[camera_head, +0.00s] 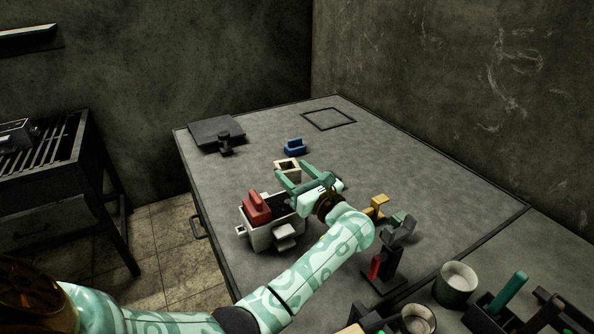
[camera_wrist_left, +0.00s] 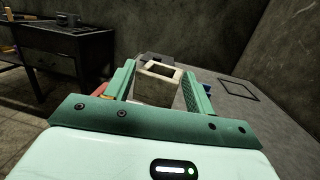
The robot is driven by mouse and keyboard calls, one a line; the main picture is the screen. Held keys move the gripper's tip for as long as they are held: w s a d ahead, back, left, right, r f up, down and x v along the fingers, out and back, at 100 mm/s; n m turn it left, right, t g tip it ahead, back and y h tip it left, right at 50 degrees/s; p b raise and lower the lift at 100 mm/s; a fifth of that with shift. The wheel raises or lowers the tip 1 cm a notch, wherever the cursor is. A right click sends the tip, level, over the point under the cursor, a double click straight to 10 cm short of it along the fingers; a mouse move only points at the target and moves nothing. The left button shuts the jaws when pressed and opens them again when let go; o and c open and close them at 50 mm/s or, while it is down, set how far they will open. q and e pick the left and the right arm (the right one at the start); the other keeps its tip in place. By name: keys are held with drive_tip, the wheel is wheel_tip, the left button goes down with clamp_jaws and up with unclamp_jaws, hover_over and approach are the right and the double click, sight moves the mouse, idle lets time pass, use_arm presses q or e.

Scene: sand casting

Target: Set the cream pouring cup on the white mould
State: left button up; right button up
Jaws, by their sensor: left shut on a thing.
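The cream pouring cup (camera_head: 288,164) is a small square block with a square opening on top. My left gripper (camera_head: 294,175) is shut on it. In the left wrist view the cup (camera_wrist_left: 157,87) stands upright between the two green fingers (camera_wrist_left: 160,84). The white mould (camera_head: 262,240) is a box on the table, nearer to me and left of the cup, with a red handled block (camera_head: 257,207) on its left part. My gripper and forearm hide some of the mould's right side. I cannot tell how far the cup is above the table. My right gripper is not in view.
A blue handled block (camera_head: 294,148) lies behind the cup. A dark plate (camera_head: 209,129) is at the far left, and a dark outline (camera_head: 329,119) marks the far table. Yellow (camera_head: 378,203) and green pieces and a dark stand (camera_head: 389,258) are right of my forearm.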

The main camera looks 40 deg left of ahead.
sight(293, 181)
use_arm(q)
wheel_tip(293, 181, down, 2)
drive_tip(key=shift+f+b, duration=0.1)
drive_tip(key=shift+b, duration=0.3)
drive_tip(key=shift+f, duration=0.4)
wheel_tip(293, 181, down, 4)
drive_tip(key=b, duration=0.2)
drive_tip(key=shift+r+b, duration=0.2)
drive_tip(key=shift+b, duration=0.15)
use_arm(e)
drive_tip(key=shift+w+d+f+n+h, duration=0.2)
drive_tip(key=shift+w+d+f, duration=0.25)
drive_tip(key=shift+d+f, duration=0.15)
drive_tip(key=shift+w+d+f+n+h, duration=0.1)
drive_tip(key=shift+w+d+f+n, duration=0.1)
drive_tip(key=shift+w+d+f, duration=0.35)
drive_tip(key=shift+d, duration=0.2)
use_arm(q)
drive_tip(key=shift+f+b, duration=0.3)
drive_tip(key=shift+f, duration=0.15)
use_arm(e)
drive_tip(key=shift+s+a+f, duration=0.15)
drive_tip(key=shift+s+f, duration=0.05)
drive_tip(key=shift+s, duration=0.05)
